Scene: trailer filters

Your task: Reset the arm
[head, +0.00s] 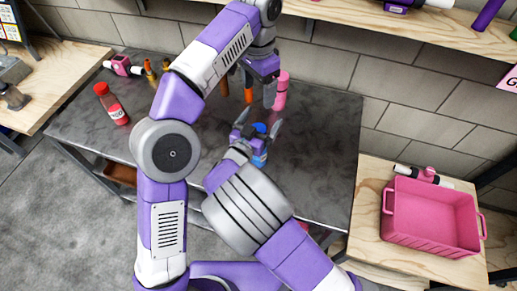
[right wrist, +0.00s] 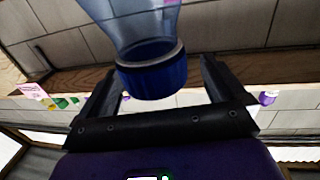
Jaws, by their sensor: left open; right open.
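My left gripper (head: 260,97) hangs fingers down over the back of the grey table (head: 330,150), close to a pink bottle (head: 281,92). It is open, and I see nothing held in it. My right gripper (head: 259,122) is lower and nearer, over the table's middle. Its fingers are open around or beside a clear blue bottle with a blue cap (head: 260,128). In the right wrist view the blue cap (right wrist: 153,78) shows between the spread fingers of the right gripper (right wrist: 160,85), and a gap is visible on each side. The bottle's far end is out of that view.
Orange-handled items (head: 226,86) stand near the back. A pink crate (head: 430,240) sits on the wooden table (head: 370,200) at right. A wooden shelf (head: 380,20) runs above.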

